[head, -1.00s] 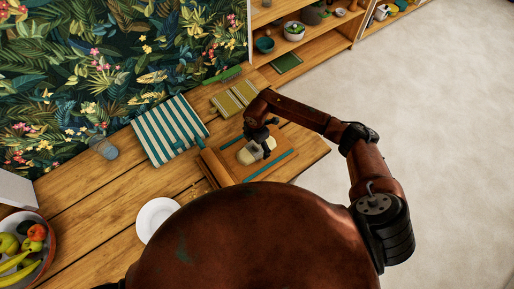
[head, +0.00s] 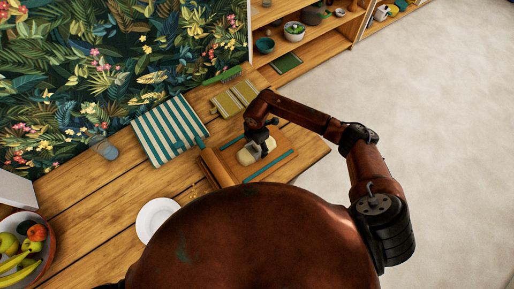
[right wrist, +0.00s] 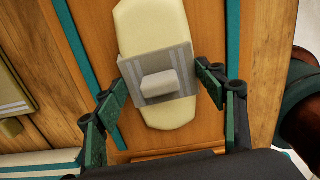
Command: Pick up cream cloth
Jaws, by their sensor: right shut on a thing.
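The cream cloth (right wrist: 150,30) is a long pale piece with rounded ends. A grey striped band (right wrist: 165,60) crosses its middle, and a small pale block (right wrist: 159,84) shows on the band. In the head view the cream cloth (head: 246,156) lies on a wooden tray or board on the table, partly hidden by my right gripper (head: 262,143). In the right wrist view my right gripper (right wrist: 167,72) has its green fingers at both sides of the band, shut on the cloth across its width. I cannot tell any gap under it. My left gripper is out of view.
The wooden tray (head: 217,168) has teal strips. A striped teal-and-white cloth (head: 168,130), a yellow-green cloth (head: 235,97), a glass (head: 104,149), a white plate (head: 157,219) and a fruit bowl (head: 47,260) surround it. Open floor lies right.

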